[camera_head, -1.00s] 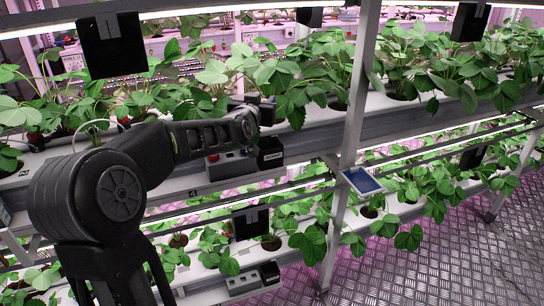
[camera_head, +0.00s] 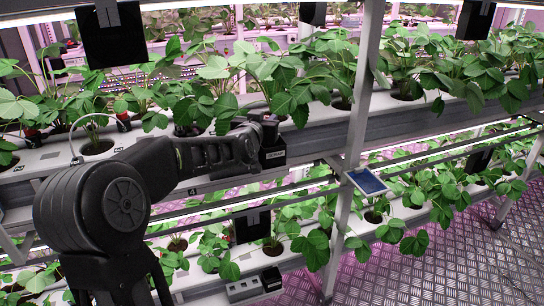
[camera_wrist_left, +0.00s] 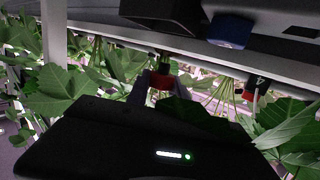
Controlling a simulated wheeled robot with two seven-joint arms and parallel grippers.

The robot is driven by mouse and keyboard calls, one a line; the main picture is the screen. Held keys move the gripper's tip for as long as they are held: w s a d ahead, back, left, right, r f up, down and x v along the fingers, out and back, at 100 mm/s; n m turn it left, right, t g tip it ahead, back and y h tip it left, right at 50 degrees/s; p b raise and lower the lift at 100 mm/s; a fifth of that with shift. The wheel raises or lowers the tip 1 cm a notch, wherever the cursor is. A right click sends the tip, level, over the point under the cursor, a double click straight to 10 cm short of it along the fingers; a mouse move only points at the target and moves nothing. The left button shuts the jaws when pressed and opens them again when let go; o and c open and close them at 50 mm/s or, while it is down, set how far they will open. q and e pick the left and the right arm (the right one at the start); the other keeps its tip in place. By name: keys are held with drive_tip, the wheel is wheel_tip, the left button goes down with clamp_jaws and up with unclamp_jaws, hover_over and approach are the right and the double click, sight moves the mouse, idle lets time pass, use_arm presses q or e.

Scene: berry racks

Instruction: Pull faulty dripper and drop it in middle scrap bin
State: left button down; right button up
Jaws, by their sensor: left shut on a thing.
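My left gripper (camera_head: 268,122) is just above the black scrap bin (camera_head: 272,153) on the upper rack's front ledge. In the left wrist view, which looks upside down, the left gripper (camera_wrist_left: 152,86) is shut on the dripper (camera_wrist_left: 161,80), a small red-collared piece with a dark stem. The dripper appears clear of the planting gutter. In the head view it is too small and dark to make out. Another red-collared dripper (camera_wrist_left: 249,94) shows at right in the wrist view, near a tag reading 4. My right gripper is not in view.
Strawberry plants (camera_head: 285,85) fill the upper gutter behind the gripper. A blue-screened tablet (camera_head: 366,181) is on the rack post (camera_head: 358,120) to the right. A lower-tier black bin (camera_head: 270,278) stands beside a grey slotted box (camera_head: 243,290). The aisle floor (camera_head: 440,270) at right is clear.

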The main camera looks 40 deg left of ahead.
use_arm(q)
drive_tip(key=c, duration=1)
unclamp_jaws()
drive_tip(key=shift+c, duration=0.2)
drive_tip(key=shift+s, duration=0.15)
drive_tip(key=b+v, duration=0.1)
drive_tip(key=v, duration=0.6)
drive_tip(key=shift+s+d, duration=0.15)
drive_tip(key=shift+s, duration=0.1)
